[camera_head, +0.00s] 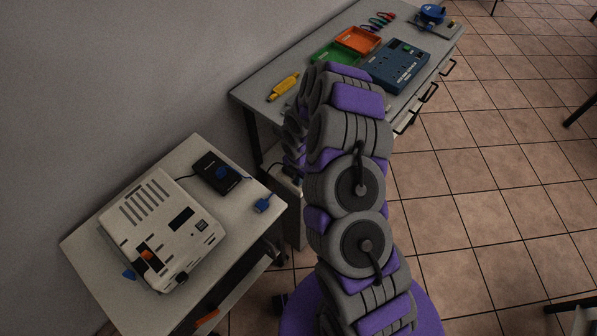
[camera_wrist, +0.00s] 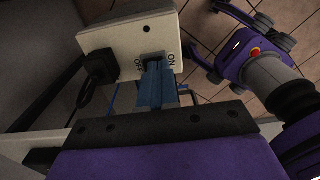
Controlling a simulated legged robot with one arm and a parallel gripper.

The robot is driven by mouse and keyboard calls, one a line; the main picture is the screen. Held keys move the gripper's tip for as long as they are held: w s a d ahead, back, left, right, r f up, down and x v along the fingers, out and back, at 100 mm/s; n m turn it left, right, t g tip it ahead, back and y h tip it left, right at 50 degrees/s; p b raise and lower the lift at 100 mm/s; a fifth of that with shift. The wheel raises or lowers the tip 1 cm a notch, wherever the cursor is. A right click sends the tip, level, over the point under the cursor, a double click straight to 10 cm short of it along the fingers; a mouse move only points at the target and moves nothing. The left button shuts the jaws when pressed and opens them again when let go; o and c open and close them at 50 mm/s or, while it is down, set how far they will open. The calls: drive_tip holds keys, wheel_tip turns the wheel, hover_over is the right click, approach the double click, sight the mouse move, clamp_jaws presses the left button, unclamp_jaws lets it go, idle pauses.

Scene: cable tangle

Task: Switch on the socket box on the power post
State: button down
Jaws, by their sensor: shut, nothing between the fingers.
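The socket box (camera_wrist: 118,38) is a pale box in the upper middle of the wrist view. Its face carries ON and OFF lettering around the spot where the switch sits. My gripper (camera_wrist: 153,62) is shut and empty, its blue fingers reaching up to that spot between the letterings. The fingertips cover the switch, so its position and any contact cannot be told. A black plug (camera_wrist: 101,67) with a cable sits at the box's left side. In the head view my arm hides the gripper and most of the box area.
A low table (camera_head: 88,238) at left holds a beige device (camera_head: 165,228), a black adapter (camera_head: 216,171) and a blue connector (camera_head: 263,203). A workbench (camera_head: 252,96) behind holds a blue unit (camera_head: 400,66), trays and a yellow tool (camera_head: 283,87). Tiled floor (camera_head: 490,190) is open at right.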

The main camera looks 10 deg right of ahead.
drive_tip(key=shift+f, duration=0.15)
idle(0.3)
drive_tip(key=shift+s+d+f+t+p, duration=0.1)
drive_tip(key=shift+s+f+t+p, duration=0.1)
drive_tip(key=shift+s+t+p, duration=0.2)
drive_tip(key=shift+f+y, duration=0.1)
drive_tip(key=shift+y, duration=0.2)
drive_tip(key=shift+w+a, duration=0.25)
drive_tip(key=shift+w, duration=0.25)
drive_tip(key=shift+w+a, duration=0.15)
drive_tip(key=shift+a, duration=0.1)
